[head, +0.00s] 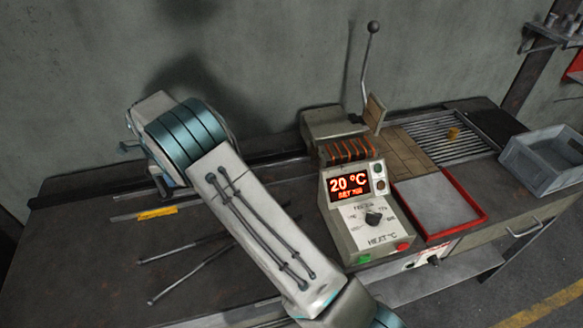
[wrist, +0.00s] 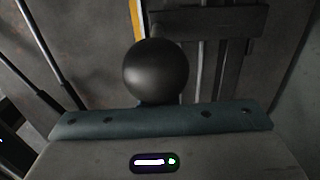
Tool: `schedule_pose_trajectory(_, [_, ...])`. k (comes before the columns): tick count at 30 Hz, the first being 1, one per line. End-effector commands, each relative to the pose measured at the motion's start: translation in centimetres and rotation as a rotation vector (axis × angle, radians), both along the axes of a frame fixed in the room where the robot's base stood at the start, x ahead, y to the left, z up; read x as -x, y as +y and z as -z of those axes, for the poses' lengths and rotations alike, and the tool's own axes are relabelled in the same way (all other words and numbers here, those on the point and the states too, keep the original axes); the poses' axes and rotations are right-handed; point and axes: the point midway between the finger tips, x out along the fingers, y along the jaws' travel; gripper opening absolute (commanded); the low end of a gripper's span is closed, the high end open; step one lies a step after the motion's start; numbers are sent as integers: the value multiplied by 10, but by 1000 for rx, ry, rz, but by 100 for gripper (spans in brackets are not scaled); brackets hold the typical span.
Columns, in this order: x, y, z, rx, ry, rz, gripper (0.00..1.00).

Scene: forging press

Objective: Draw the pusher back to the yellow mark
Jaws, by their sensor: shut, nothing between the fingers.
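In the wrist view a dark round knob (wrist: 155,70), which looks like the pusher's handle, sits just in front of the teal front bar of my gripper (wrist: 160,121). The fingers are hidden, and nothing shows as held. I cannot tell whether the gripper touches the knob. A yellow strip (wrist: 137,18), likely the mark, shows beyond the knob at its upper left. In the head view the yellow mark (head: 157,213) lies on the bench beside a pale rail, left of my arm. My arm hides the pusher there.
A heater box (head: 365,215) reading 20 °C stands right of my arm. Behind it is a coil unit with a tall lever (head: 367,70). A red-rimmed tray (head: 480,214), a grate (head: 455,135) and a grey crate (head: 548,165) lie further right. Dark rods (head: 190,273) lie on the bench at front left.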

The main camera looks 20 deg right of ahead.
Motion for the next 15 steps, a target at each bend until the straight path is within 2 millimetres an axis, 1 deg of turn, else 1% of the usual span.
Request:
schedule_pose_trajectory(1, [1, 7, 1, 2, 4, -3, 0])
schedule_pose_trajectory(8, [1, 32, 1, 1, 3, -3, 0])
schedule_pose_trajectory(15, [0, 23, 2, 1, 2, 2, 0])
